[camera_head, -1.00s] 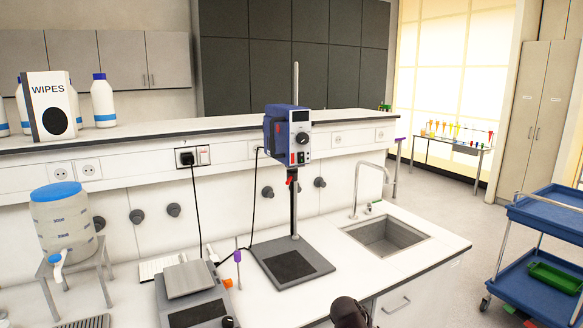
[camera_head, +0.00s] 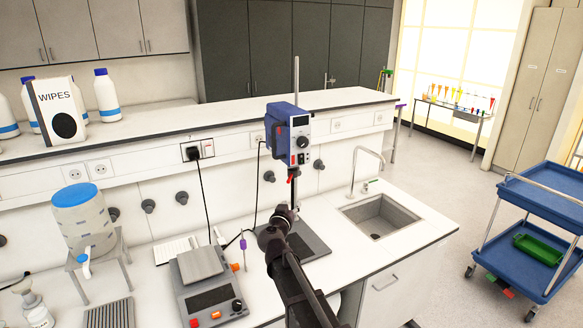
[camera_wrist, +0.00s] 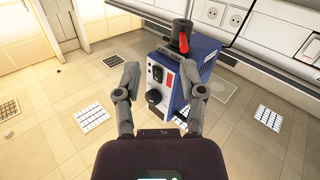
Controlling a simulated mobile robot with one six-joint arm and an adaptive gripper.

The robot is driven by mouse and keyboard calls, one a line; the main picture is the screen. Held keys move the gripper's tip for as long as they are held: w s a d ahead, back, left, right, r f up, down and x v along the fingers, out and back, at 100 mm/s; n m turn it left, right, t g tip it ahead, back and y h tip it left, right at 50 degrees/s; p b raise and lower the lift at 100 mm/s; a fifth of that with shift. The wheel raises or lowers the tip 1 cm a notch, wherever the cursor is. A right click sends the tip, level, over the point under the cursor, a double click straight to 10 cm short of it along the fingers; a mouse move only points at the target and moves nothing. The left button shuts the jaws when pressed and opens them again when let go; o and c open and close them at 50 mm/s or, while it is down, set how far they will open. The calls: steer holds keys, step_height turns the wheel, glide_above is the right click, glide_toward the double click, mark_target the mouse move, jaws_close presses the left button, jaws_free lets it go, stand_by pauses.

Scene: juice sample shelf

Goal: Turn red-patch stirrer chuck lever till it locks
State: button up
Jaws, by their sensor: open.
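The stirrer (camera_head: 283,118) is a blue motor box with a light control panel and a black knob, clamped on an upright rod. Its dark chuck with a red lever (camera_head: 291,178) sits under the box. In the wrist view the stirrer (camera_wrist: 204,72) appears upside down, with the black chuck (camera_wrist: 181,27) on top and the red lever (camera_wrist: 183,43) on it. A small red patch (camera_wrist: 169,77) shows on the panel. My gripper (camera_wrist: 161,78) is open, its fingers spread with the stirrer's box seen beyond them. The lever appears past the fingertips, with nothing held.
A balance-like device (camera_head: 212,288) stands left of the stirrer's base plate (camera_head: 312,243). A sink (camera_head: 380,216) with a tall tap lies to the right. A raised shelf (camera_head: 240,115) runs behind the stirrer. A blue trolley (camera_head: 540,210) stands at far right.

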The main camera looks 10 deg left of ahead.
mark_target(290, 178)
steer(key=shift+n+t+y, duration=0.3)
steer(key=shift+t+y, duration=0.1)
steer(key=shift+y, duration=0.2)
steer(key=a+r, duration=0.2)
steer(key=a, duration=0.1)
steer(key=shift+w+a+r+p, duration=0.1)
steer(key=shift+r+p, duration=0.1)
steer(key=shift+p, duration=0.15)
steer(key=shift+w, duration=0.1)
steer(key=w, duration=0.4)
steer(key=w+d, duration=0.1)
steer(key=w, duration=0.8)
steer(key=shift+w+d, duration=0.25)
steer(key=shift+w, duration=0.05)
